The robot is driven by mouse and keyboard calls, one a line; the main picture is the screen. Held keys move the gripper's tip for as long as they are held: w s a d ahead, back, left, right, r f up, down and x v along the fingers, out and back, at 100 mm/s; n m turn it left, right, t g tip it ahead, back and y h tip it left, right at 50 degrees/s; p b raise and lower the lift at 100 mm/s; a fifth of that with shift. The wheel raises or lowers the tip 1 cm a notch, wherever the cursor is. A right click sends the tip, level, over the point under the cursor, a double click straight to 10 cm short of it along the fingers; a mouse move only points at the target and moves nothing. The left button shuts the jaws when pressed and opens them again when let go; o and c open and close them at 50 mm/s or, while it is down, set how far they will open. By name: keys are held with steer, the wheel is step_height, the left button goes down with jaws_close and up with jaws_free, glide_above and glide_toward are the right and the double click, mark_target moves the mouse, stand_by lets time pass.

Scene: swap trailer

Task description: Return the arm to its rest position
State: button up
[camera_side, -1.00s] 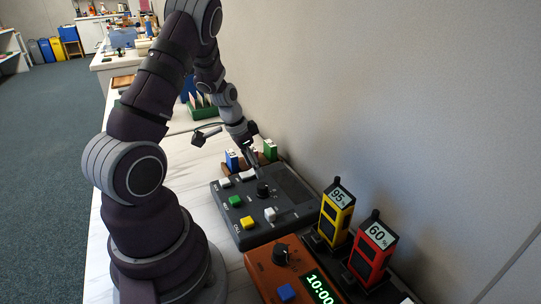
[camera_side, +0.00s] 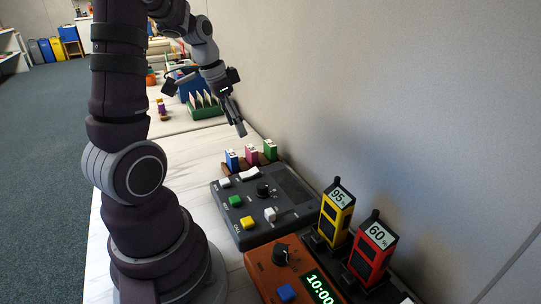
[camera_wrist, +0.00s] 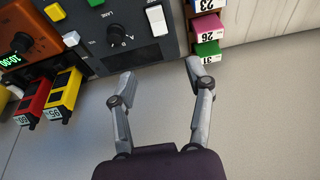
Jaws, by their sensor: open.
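My gripper (camera_side: 240,130) is raised above the back edge of the grey control panel (camera_side: 226,205), close to the wall, and points down. In the wrist view my gripper (camera_wrist: 160,82) has its two fingers spread wide apart with nothing between them. The panel (camera_wrist: 165,50) lies beyond the fingertips, with its black dial (camera_wrist: 120,38) and a white rocker switch (camera_wrist: 157,20) in sight. My arm stands tall at the left of the side view, its upper part cut off by the top of the frame.
Behind the panel stand a blue block (camera_side: 232,160), a magenta block (camera_side: 252,154) and a green block (camera_side: 270,150). An orange timer box (camera_side: 262,264), a yellow device (camera_side: 335,216) and a red device (camera_side: 371,252) stand in front. A green card holder (camera_side: 203,106) is farther back. The wall bounds the right side.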

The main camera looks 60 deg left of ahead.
steer(key=s+d+r+t, duration=0.1)
steer(key=d+r, duration=0.1)
steer(key=d, duration=0.7)
steer(key=s+d+r+t, duration=0.1)
steer(key=d+r, duration=0.2)
steer(key=d, duration=0.6)
steer(key=shift+s+d, duration=0.15)
steer(key=shift+d, duration=0.1)
